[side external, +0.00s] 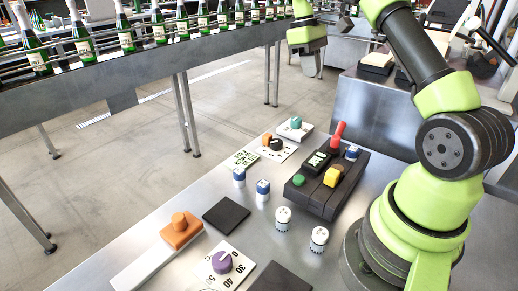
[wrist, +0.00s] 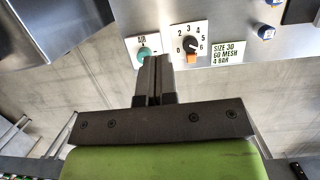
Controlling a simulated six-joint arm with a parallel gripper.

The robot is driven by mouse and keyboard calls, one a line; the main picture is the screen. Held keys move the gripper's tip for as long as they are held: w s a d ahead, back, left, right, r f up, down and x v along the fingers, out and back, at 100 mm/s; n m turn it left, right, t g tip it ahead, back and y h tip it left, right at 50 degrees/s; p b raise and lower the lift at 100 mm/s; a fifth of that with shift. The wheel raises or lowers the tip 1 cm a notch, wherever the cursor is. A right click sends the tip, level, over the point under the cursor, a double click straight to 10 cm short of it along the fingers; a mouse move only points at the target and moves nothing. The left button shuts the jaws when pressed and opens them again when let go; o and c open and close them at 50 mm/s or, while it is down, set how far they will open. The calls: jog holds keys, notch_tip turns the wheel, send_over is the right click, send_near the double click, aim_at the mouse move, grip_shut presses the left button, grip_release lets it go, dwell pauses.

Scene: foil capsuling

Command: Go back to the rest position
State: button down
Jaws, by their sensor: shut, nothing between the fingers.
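My gripper (side external: 319,70) is raised at the top middle of the side external view, above floor level beyond the far end of the metal table (side external: 130,262). Its fingers point downward and hold nothing. In the wrist view the two dark fingers (wrist: 157,62) lie together, shut. Past their tips, a teal knob on the white AIR plate (wrist: 143,48) and a black dial with an orange pointer (wrist: 191,46) show on the table. The fingers appear apart from both.
A dark control box (side external: 325,185) with a red lever (side external: 338,132) stands on the table. Small blue and white cylinders, an orange knob (side external: 180,222) and a purple dial (side external: 221,262) are nearby. A conveyor (side external: 150,62) of green bottles runs behind. Open floor lies between.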

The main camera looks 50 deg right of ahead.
jog(key=s+a+r+m+t, duration=0.1)
jog(key=s+a+r+t, duration=0.1)
jog(key=a+r, duration=0.4)
jog(key=s+a+r+t, duration=0.25)
jog(key=a+r, duration=0.25)
jog(key=a, duration=0.3)
jog(key=s+a+f+m+t+y, duration=0.1)
jog(key=s+a+t, duration=0.4)
jog(key=s+a, duration=0.6)
jog(key=shift+s+a+f+m+t+y, duration=0.15)
jog(key=shift+s+f+m+t+y, duration=0.3)
jog(key=shift+m, duration=0.55)
